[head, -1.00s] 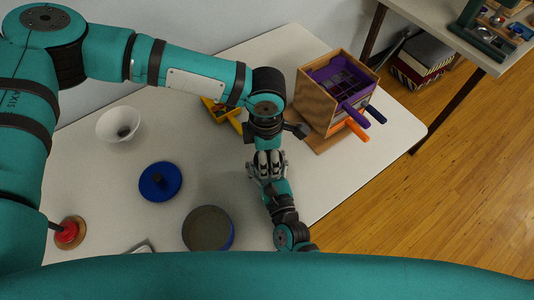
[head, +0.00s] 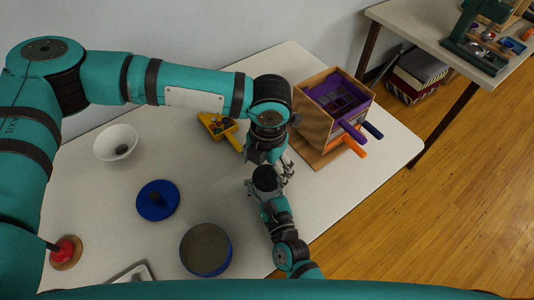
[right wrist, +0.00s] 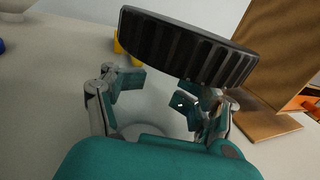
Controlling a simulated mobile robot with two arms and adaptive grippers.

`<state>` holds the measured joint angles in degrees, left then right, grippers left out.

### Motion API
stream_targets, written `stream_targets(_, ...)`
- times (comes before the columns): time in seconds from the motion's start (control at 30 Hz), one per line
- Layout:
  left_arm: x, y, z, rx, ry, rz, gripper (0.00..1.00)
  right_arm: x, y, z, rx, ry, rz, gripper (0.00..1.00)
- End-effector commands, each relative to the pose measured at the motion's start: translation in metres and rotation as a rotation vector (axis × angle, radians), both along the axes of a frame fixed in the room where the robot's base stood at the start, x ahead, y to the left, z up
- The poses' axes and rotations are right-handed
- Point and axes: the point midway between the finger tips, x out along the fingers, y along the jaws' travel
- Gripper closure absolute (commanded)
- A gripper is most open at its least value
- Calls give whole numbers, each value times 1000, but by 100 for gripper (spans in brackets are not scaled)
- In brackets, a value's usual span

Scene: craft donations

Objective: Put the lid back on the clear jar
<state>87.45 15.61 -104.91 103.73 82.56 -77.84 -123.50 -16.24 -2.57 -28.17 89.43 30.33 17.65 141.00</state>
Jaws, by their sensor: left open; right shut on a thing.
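The black ribbed lid (head: 266,178) shows from above between my two grippers. In the right wrist view the lid (right wrist: 188,47) fills the top, above the fingers. My right gripper (right wrist: 160,95) is shut around the clear jar (right wrist: 155,112), which is nearly invisible; a faint round outline shows low between the fingers. The lid is over the jar's top; I cannot tell whether it is fully seated. In the head view my right gripper (head: 265,195) is just below the lid. My left gripper (head: 278,164) is open, just behind and beside the lid, apparently empty.
A wooden box (head: 315,120) with purple and orange handles stands behind right. A white bowl (head: 112,137), blue knobbed lid (head: 171,204), blue pot (head: 222,262), red knob (head: 66,249) and metal tray (head: 133,273) lie left.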

Motion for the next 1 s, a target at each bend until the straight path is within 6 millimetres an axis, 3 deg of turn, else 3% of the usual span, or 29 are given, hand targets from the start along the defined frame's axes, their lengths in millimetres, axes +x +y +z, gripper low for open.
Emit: stream_targets(1.0, 0, -9, 39, -42, -51, 2618, 15, 0, 0, -1, -1, 2, 1, 100)
